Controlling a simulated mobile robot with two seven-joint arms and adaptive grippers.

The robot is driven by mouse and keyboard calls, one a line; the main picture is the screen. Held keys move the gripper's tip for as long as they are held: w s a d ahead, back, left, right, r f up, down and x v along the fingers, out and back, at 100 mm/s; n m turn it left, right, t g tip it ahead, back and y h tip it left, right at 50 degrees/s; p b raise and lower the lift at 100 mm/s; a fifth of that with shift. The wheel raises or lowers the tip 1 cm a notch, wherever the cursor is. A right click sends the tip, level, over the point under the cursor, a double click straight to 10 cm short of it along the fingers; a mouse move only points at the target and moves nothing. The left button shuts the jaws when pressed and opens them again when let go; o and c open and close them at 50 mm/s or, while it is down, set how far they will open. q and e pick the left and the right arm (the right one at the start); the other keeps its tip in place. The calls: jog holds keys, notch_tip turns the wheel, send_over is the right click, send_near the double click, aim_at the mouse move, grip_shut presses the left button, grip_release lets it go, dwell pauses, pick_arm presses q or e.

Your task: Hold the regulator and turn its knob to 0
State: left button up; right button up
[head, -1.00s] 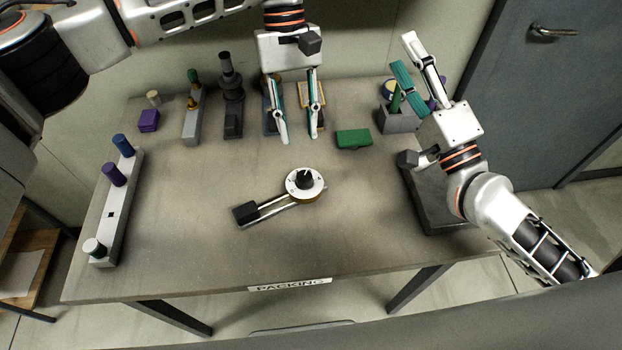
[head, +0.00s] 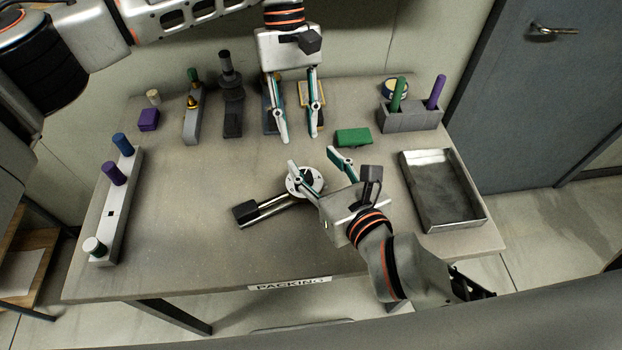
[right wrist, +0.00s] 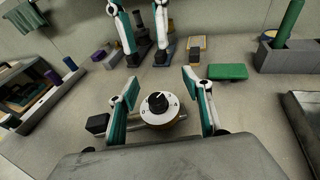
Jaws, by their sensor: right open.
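The regulator (head: 268,208) lies on the table, with a black block at one end and a round white dial with a black knob at the other. In the right wrist view the knob (right wrist: 158,102) carries a white pointer mark aimed up and slightly right; the dial figures are too small to read surely. My right gripper (head: 312,158) is open over the dial end, and its fingers and palm partly hide the dial in the head view. In the wrist view its fingers stand either side of the dial, apparently not gripping. My left gripper (head: 299,138) is open and empty behind the regulator, fingers pointing down.
A green box (head: 353,138) lies behind and right of the regulator. A grey holder (head: 412,121) with green and purple rods stands at back right, an empty metal tray (head: 440,219) at right. A rack (head: 119,209) with coloured pegs stands left. The table's front-left is clear.

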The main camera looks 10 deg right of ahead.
aim_at(306, 177)
jog(key=f, duration=0.1)
jog(key=f+g, duration=0.1)
jog(key=s+a+f, duration=0.1)
jog(key=shift+a+f+n+g, duration=0.1)
jog(key=shift+f+n+g, duration=0.2)
jog(key=shift+n, duration=0.1)
jog(key=shift+w+a+f, duration=0.1)
jog(key=shift+w+f, duration=0.05)
jog(key=shift+f, duration=0.05)
jog(key=x, duration=0.7)
jog(key=shift+w+a, duration=0.1)
jog(key=shift+w, duration=0.05)
grip_shut()
jog(key=shift+f, duration=0.1)
